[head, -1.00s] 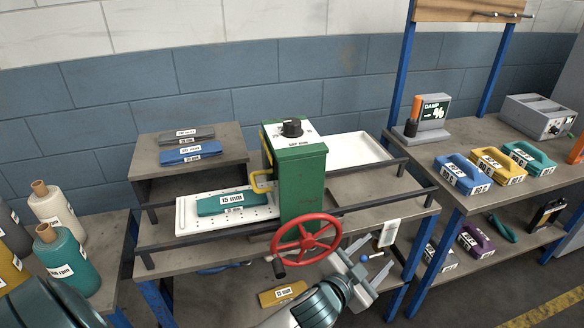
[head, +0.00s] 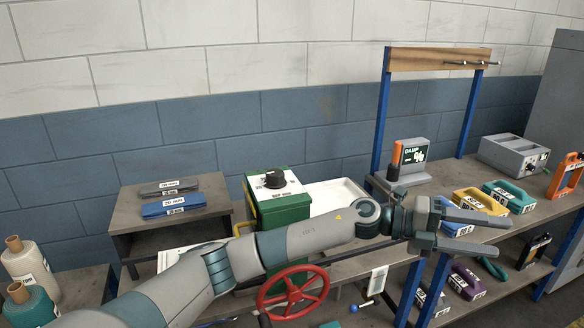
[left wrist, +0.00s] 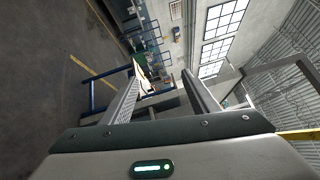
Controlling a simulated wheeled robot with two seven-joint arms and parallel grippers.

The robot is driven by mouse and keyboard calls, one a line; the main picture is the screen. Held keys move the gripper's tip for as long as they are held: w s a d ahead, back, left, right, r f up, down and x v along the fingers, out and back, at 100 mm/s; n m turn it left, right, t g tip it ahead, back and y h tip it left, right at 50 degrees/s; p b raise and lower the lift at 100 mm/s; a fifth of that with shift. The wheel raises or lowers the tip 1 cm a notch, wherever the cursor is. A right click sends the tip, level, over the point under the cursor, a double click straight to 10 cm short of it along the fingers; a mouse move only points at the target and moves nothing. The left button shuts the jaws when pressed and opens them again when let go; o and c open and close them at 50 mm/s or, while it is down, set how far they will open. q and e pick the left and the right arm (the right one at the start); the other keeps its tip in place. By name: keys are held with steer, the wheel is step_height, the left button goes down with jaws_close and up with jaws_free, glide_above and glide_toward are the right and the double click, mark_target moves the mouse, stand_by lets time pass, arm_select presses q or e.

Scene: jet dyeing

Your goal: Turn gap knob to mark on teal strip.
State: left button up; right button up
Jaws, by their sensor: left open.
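The gap knob (head: 275,179) is a black dial on a white plate (head: 262,190) on top of the green machine (head: 285,210). Its pointer and scale marks are too small to read. The teal strip is hidden behind my left arm; only a corner of its white tray (head: 172,261) shows. My left gripper (head: 500,237) is open, to the right of the machine and in front of the right bench, well away from the knob. In the left wrist view its two fingers (left wrist: 157,97) are apart with nothing between them. My right gripper is not in view.
My left forearm crosses in front of the machine, above the red handwheel (head: 293,291). A blue block (head: 457,226), a yellow block (head: 480,200) and a teal block (head: 509,195) stand close to the gripper on the right bench. A blue strip (head: 173,205) lies on the left shelf.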

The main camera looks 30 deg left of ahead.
arm_select(q)
steer(key=w+a+r+m+g+y, duration=0.15)
steer(key=a+y, duration=0.25)
steer(key=a, duration=0.4)
steer(key=w+a+r+m+y, duration=0.1)
steer(key=w+a+y, duration=0.25)
steer(key=a, duration=0.55)
steer(key=w+a+r+m+g+y, duration=0.1)
steer(key=w+a+r+y, duration=0.1)
steer(key=a+y, duration=0.45)
steer(key=s+a+r+n+y, duration=0.2)
steer(key=a+r, duration=0.5)
steer(key=a, duration=0.5)
steer(key=s+a+r+n+y, duration=0.2)
steer(key=s+a+r, duration=0.2)
steer(key=a, duration=0.9)
step_height(320, 180, up, 4)
steer(key=shift+a+f, duration=0.1)
steer(key=shift+a, duration=0.15)
steer(key=shift+n+g, duration=0.25)
